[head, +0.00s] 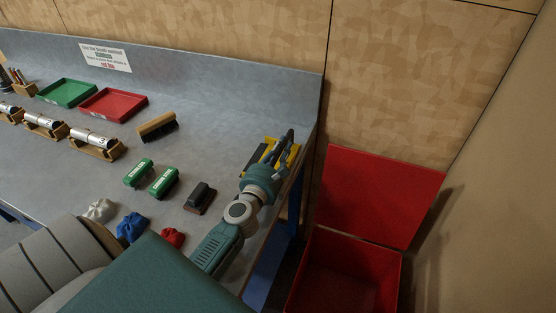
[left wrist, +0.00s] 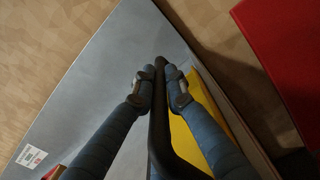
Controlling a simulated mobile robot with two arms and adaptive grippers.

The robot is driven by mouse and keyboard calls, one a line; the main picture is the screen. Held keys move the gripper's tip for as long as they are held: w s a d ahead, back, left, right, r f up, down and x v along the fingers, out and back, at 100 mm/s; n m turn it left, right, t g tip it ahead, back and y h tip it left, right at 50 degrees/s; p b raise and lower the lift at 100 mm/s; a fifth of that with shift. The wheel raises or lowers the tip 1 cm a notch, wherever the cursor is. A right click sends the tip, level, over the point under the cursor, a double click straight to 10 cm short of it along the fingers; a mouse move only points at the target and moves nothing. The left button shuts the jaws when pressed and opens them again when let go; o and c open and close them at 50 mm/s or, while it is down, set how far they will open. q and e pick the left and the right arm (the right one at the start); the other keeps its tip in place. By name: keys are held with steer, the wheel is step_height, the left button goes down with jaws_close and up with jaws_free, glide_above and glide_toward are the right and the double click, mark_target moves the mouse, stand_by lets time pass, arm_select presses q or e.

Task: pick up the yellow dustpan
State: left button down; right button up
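The yellow dustpan (head: 293,157) is at the right end of the grey table, partly hidden behind my left gripper (head: 276,160). In the left wrist view its yellow pan (left wrist: 203,108) shows beyond the right finger, and its black handle (left wrist: 159,120) runs between the two fingers. My left gripper (left wrist: 161,88) is shut on the handle, with a fingertip against each side. I cannot tell whether the pan touches the table. My right gripper is not in view.
A red bin (head: 345,275) with a raised lid stands right of the table. A brush (head: 157,127), green blocks (head: 139,173), a dark block (head: 200,197) and coloured cloth bundles lie left of my arm. Red (head: 113,104) and green trays sit farther back.

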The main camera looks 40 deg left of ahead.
arm_select(q)
steer(key=shift+r, duration=0.15)
arm_select(e)
steer(key=shift+w+d, duration=0.1)
steer(key=shift+w, duration=0.3)
steer(key=shift+d, duration=0.1)
arm_select(q)
steer(key=shift+r, duration=0.1)
arm_select(e)
steer(key=shift+r, duration=0.15)
arm_select(q)
steer(key=shift+r+p, duration=0.3)
step_height(320, 180, up, 8)
steer(key=p, duration=0.5)
steer(key=shift+r, duration=0.2)
step_height(320, 180, up, 17)
steer(key=p, duration=0.6)
steer(key=shift+f, duration=0.15)
arm_select(e)
step_height(320, 180, up, 12)
steer(key=shift+s, duration=0.2)
